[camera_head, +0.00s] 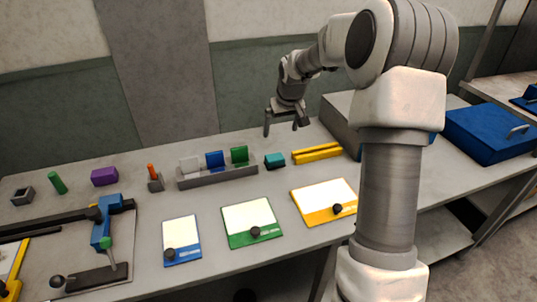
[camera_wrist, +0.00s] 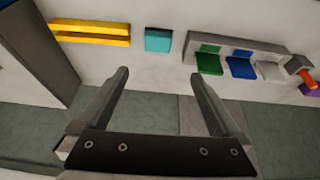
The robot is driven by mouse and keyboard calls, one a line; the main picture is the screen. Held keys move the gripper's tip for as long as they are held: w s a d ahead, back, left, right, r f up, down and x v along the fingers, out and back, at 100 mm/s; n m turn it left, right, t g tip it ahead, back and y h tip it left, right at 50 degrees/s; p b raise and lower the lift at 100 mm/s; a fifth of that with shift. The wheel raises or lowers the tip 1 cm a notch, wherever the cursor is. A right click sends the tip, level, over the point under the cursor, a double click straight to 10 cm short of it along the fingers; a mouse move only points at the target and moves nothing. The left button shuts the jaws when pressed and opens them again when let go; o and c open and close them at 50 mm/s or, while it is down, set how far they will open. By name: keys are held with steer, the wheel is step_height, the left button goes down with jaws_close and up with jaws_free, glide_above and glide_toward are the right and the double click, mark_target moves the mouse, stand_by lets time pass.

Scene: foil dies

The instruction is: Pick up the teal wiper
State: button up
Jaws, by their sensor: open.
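The teal wiper (camera_head: 275,160) is a small teal block with a dark lower part. It lies on the grey table between the rack and the yellow bars. In the wrist view the teal wiper (camera_wrist: 158,40) shows beyond my fingertips, a little left of the middle. My gripper (camera_head: 287,128) is open and empty, in the air above and behind the wiper, not touching it. In the wrist view both fingers of my gripper (camera_wrist: 160,75) are spread wide, with bare table and wall between them.
A grey rack (camera_head: 218,176) with white, blue and green pieces stands left of the wiper. Yellow bars (camera_head: 317,153) lie to its right, near a large grey box (camera_head: 341,112). Framed plates, blue (camera_head: 182,256), green (camera_head: 254,237) and yellow (camera_head: 325,214), lie in front.

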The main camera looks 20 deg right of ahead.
steer(key=w+f, duration=0.1)
steer(key=f, duration=0.1)
glide_toward(275, 156)
steer(key=x, duration=0.5)
steer(key=shift+x, duration=2.6)
steer(key=shift+s+a, duration=0.1)
steer(key=shift+s, duration=0.1)
steer(key=c, duration=1.2)
steer(key=shift+o, duration=0.2)
steer(key=shift+r, duration=0.1)
step_height(275, 156, up, 4)
steer(key=shift+s+r, duration=0.1)
steer(key=shift+r, duration=0.05)
steer(key=s+d+r, duration=0.3)
steer(key=s+r, duration=0.3)
steer(key=s, duration=0.5)
steer(key=shift+d+r, duration=0.2)
steer(key=shift+r, duration=0.05)
